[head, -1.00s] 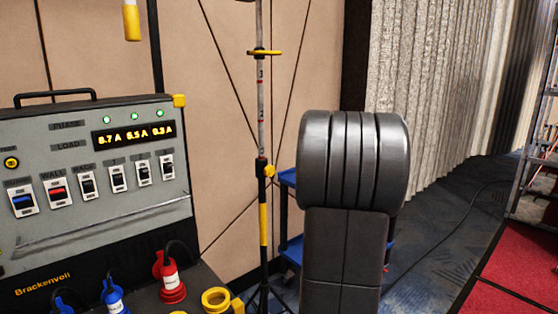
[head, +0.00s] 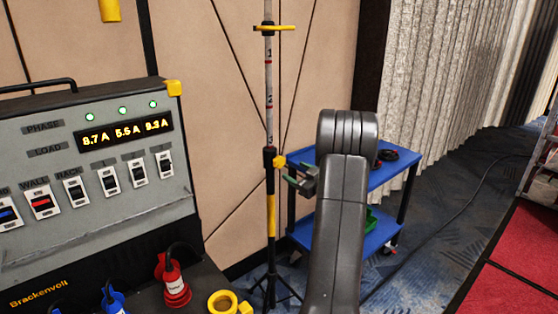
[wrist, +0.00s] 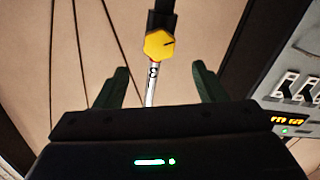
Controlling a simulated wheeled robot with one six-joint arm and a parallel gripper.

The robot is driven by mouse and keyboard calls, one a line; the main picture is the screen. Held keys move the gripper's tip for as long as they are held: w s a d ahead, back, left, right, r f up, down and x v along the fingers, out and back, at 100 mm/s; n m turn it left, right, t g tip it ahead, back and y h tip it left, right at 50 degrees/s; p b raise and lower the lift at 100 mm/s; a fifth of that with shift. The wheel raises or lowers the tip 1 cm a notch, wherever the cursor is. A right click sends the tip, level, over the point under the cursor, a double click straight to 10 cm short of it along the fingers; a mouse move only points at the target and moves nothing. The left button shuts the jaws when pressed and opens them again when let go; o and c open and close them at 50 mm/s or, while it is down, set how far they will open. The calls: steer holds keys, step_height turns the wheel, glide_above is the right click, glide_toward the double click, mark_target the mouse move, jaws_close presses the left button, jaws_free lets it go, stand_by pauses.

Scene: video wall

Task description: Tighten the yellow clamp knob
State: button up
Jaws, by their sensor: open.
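The yellow clamp knob (head: 279,162) is on the black collar of the upright stand (head: 270,210), facing right in the head view. In the wrist view the yellow knob (wrist: 159,45) is a faceted disc with a dark line on its face, at the top middle. My gripper (head: 289,173) is just right of the knob in the head view, partly hidden by my arm. In the wrist view my gripper (wrist: 160,68) has its two green fingers spread wide. The knob shows beyond the gap between them, apparently untouched. Nothing is held.
A grey power panel (head: 95,170) with switches and a lit display stands at left, with red and blue plugs below it. A blue cart (head: 378,178) is behind my arm. A yellow crossbar (head: 273,28) is higher on the stand.

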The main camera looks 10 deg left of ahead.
mark_target(280, 163)
steer(key=p+x, duration=0.1)
steer(key=x, duration=0.9)
steer(key=shift+p, duration=0.3)
steer(key=c, duration=1)
